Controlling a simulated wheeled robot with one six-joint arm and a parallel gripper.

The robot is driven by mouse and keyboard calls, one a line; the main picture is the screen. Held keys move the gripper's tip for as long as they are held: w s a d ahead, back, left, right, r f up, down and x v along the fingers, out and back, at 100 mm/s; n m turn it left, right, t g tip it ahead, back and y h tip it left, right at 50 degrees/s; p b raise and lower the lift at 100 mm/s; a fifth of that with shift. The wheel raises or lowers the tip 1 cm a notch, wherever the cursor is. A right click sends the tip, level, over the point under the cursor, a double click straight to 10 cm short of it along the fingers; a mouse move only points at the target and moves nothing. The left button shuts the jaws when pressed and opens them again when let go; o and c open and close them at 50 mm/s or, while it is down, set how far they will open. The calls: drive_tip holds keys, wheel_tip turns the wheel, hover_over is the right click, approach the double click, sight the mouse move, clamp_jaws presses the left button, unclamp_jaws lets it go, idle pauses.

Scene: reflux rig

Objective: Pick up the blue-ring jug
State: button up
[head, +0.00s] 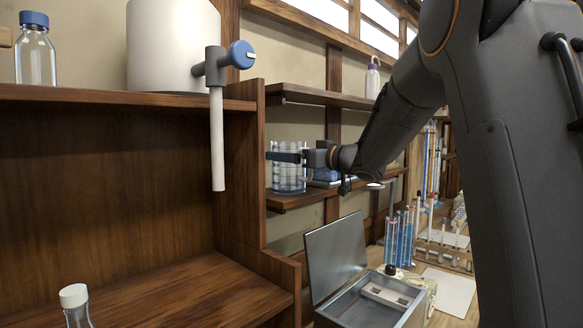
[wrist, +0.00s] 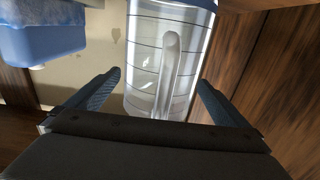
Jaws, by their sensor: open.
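The blue-ring jug (head: 288,168) is a clear jug with marked lines, standing on the lower wall shelf in the head view. In the wrist view the jug (wrist: 150,60) is straight ahead, with its clear handle facing me and a blue band at its top edge. My gripper (head: 290,157) is at the jug, level with its upper part. In the wrist view my gripper (wrist: 160,85) is open, with one finger on each side of the jug's handle side. Whether the fingers touch the jug I cannot tell.
A blue container (wrist: 45,32) is left of the jug in the wrist view. The shelf (head: 310,198) has a wooden upright (head: 252,170) close on its left. A white tank (head: 172,45) with a blue-knobbed tap (head: 240,54) stands nearer. An open metal box (head: 365,300) is below.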

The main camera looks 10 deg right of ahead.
drive_tip(key=shift+w+a, duration=0.15)
drive_tip(key=shift+w, duration=0.05)
drive_tip(key=c, duration=2)
drive_tip(key=shift+r, duration=0.1)
drive_tip(key=shift+r, duration=0.1)
drive_tip(key=shift+r+b, duration=0.8)
drive_tip(key=shift+r, duration=4.05)
